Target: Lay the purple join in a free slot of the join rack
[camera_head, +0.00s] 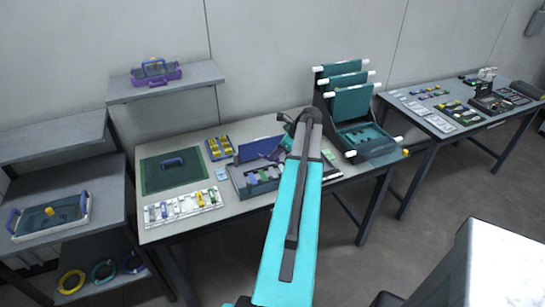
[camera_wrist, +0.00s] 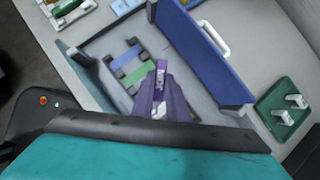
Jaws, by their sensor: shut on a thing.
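In the wrist view, my gripper (camera_wrist: 157,108) is shut on the purple join (camera_wrist: 160,77), a slim purple piece with white lettering. It is held over the open grey case (camera_wrist: 95,88); whether it touches the case floor I cannot tell. Free slots are too small to tell.
The case's blue lid (camera_wrist: 205,50) stands open beside my gripper. A green mat (camera_head: 153,180) and a yellow-filled blue tray (camera_head: 211,146) lie to the left and behind. A tall teal rack (camera_head: 352,104) stands right. Little bare table shows between them.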

